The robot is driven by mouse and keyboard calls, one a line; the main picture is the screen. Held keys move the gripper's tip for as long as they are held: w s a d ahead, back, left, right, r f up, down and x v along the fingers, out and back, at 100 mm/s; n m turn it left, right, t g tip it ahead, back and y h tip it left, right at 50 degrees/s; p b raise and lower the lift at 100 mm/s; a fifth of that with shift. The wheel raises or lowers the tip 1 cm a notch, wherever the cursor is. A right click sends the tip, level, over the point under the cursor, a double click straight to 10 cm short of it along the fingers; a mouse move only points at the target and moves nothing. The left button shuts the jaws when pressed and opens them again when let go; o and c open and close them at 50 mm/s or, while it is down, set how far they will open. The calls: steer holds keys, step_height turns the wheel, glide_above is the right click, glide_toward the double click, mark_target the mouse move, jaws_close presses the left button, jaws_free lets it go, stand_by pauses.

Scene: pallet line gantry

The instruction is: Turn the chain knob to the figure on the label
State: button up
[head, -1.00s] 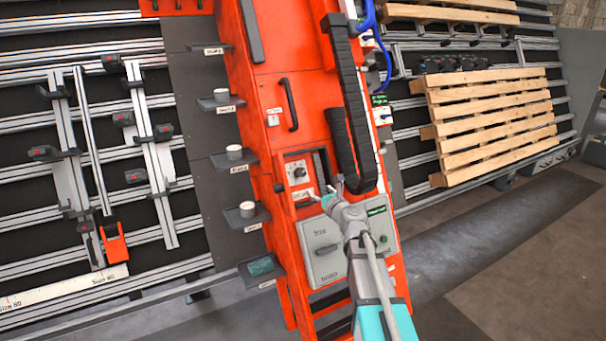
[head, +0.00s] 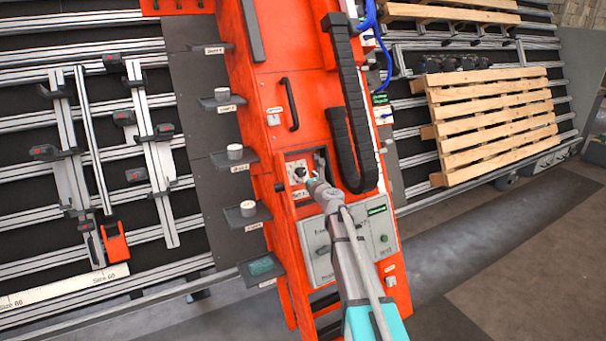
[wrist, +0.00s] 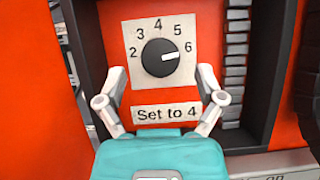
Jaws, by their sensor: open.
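The black chain knob (wrist: 160,58) sits on a pale dial plate (wrist: 138,27) marked 2 to 6. Its white pointer aims right, close to the 6. A label below (wrist: 167,113) reads "Set to 4". My gripper (wrist: 160,100) is open, with one finger to the lower left of the knob and one to the lower right. The fingers appear apart from the knob. In the head view my gripper (head: 309,182) is right by the dial plate (head: 293,170) in the orange gantry and partly covers that spot.
The dial sits in a dark-sided recess beside a black cable chain (head: 352,150). A grey control box (head: 320,250) is below. Small shelves with white cups (head: 235,152) line the left side. A wooden pallet (head: 490,115) leans at right.

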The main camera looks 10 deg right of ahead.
steer(key=shift+x, duration=1.35)
steer(key=c, duration=1.1)
steer(key=shift+c, duration=0.2)
